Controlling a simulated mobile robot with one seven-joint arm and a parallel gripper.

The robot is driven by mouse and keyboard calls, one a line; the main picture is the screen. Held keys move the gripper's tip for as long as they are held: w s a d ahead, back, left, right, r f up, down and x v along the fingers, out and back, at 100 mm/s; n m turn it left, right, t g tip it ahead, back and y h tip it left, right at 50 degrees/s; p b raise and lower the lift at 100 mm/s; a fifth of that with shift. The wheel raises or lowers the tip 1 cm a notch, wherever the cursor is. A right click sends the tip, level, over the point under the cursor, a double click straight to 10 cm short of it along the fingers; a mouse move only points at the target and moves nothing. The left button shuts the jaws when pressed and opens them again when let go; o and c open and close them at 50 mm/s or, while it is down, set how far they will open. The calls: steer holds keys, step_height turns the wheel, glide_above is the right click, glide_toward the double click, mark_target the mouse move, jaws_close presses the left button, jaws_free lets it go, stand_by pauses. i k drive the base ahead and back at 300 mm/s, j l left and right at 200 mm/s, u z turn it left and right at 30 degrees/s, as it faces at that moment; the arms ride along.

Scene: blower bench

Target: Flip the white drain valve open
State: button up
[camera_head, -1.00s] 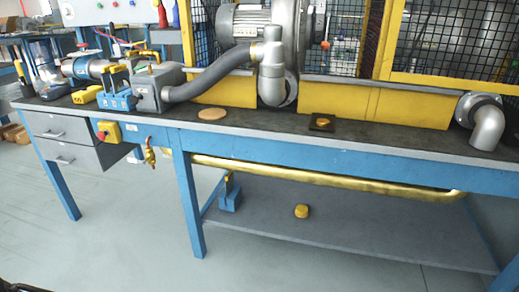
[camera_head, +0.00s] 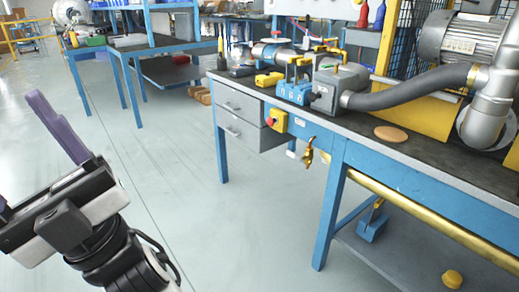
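A brass valve or tap (camera_head: 308,153) hangs under the front edge of the blue bench, right of the drawers, near the middle of the head view. I cannot make out a clearly white valve handle; a small pale piece shows just left of the brass tap, too small to identify. My gripper (camera_head: 55,125) is at the left of the view, over open floor, far from the tap. One purple finger shows, pointing up and left; the other finger is not clearly visible, so its opening cannot be told. Nothing is seen held.
A yellow box with a red knob (camera_head: 277,120) is on the bench front beside the drawers (camera_head: 240,117). A brass pipe (camera_head: 430,222) runs beneath the bench. A blue leg (camera_head: 329,222) stands right of the tap. The floor (camera_head: 230,220) between my arm and the bench is clear.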

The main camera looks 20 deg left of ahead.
mark_target(290, 154)
steer(key=i+l+u, duration=0.1)
steer(key=u, duration=0.15)
steer(key=i+l+u, duration=0.1)
steer(key=u, duration=0.15)
steer(key=i+j+u, duration=0.1)
steer(key=i+j, duration=0.15)
steer(key=i, duration=0.2)
steer(key=i+j+u, duration=0.15)
steer(key=i, duration=0.3)
